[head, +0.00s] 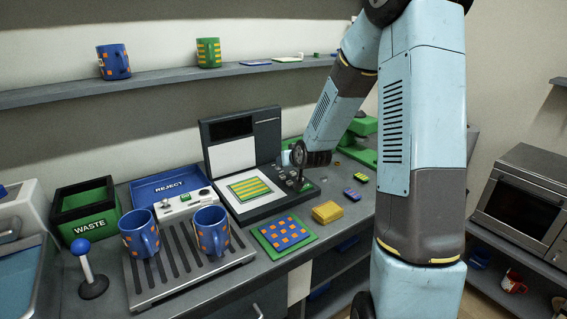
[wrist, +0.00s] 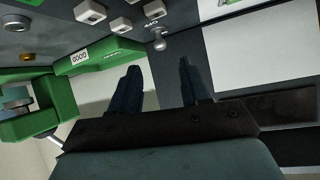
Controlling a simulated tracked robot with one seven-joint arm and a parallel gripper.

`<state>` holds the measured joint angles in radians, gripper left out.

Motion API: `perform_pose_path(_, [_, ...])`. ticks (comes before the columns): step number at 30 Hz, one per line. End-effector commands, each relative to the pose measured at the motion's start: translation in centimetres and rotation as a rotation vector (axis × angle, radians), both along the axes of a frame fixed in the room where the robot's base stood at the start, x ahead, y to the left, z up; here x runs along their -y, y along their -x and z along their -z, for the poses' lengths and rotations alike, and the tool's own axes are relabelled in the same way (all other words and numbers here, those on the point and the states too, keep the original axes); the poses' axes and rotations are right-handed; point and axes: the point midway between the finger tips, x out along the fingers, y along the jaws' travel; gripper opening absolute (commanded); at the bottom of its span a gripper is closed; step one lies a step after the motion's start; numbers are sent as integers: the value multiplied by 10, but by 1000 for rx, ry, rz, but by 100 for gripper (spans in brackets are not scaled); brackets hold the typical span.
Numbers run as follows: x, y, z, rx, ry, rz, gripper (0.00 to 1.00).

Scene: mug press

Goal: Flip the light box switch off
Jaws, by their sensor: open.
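The light box (head: 215,159) is a dark grey unit with a raised back and a lit white panel. A green and yellow patterned sheet (head: 250,188) lies on the panel. In the wrist view the white panel (wrist: 262,48) fills the upper right. A small light-coloured toggle switch (wrist: 159,42) stands on the dark control strip, with small lettering beside it. My gripper (wrist: 158,74) is open, with its two dark fingers apart and nothing between them. The switch is just beyond the fingertips, about centred in the gap, and looks apart from them. In the head view my gripper (head: 299,178) is over the box's right side and hides part of the controls.
Several pale buttons (wrist: 90,12) sit near the switch. A yellow block (head: 327,212) and a blue-orange patterned sheet (head: 284,232) lie in front. Two mugs (head: 140,236) stand on a slatted tray at left.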

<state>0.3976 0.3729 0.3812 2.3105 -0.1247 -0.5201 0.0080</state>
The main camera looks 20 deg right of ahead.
Motion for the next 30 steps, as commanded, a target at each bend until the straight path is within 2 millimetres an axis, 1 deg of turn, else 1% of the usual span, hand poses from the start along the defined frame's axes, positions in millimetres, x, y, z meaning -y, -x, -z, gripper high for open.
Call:
perform_pose_path(1, [1,7,-5,1,3,1,46])
perform_pose_path(6, [4,27,-17,1,2,0,46])
perform_pose_path(13, [6,46,-28,-1,1,1,46])
perform_pose_path(18, [6,52,-31,-2,1,-1,46])
perform_pose_path(30, [6,53,-32,-2,0,0,46])
